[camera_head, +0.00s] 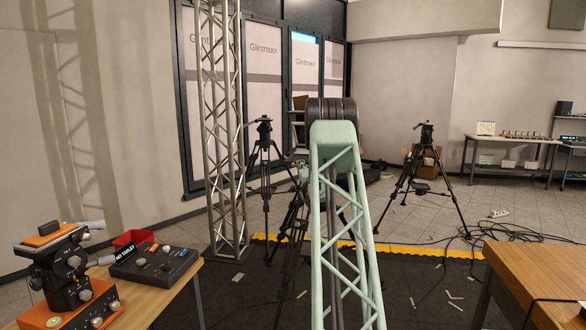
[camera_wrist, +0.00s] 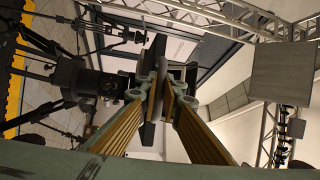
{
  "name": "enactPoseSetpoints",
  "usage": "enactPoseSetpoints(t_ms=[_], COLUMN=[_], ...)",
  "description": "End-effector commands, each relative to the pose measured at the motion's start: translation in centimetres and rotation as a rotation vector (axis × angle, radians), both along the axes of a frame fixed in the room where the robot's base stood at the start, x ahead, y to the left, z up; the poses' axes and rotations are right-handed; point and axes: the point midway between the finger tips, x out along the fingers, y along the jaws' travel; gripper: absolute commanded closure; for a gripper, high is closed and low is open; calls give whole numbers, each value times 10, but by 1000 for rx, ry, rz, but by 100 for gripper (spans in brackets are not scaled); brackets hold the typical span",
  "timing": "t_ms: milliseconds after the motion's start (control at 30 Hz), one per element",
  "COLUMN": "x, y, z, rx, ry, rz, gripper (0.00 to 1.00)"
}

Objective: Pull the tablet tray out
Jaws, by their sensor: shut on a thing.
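My gripper (camera_wrist: 162,92) shows in the wrist view, its two ribbed orange-brown fingers converging at the middle of the picture. They are shut on a dark, flat, narrow piece (camera_wrist: 154,58), which looks like the tablet tray seen nearly edge-on. The fingers hide much of it, so I cannot tell how far out it stands. A black tripod head (camera_wrist: 85,80) is just left of it. In the head view my pale green arm fills the middle and hides the gripper and the tray.
Black tripods stand left (camera_head: 264,165) and right (camera_head: 425,165) of my arm in the head view. A metal truss column (camera_head: 222,130) rises at left. A desk with a control box (camera_head: 155,262) is front left, a wooden table (camera_head: 540,275) front right. Cables (camera_head: 500,232) lie on the floor at right.

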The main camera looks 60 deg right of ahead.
Motion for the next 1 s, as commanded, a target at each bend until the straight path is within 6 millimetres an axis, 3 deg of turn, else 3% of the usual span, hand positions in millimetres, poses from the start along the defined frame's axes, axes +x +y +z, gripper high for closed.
enactPoseSetpoints(t_ms=[300,333,467,1000], x=[0,0,0,-4], y=[0,0,0,4], z=[1,1,1,0], rx=[-1,-1,-1,-1], ry=[0,0,-1,1], rz=[0,0,0,0], gripper=[100,91,79,79])
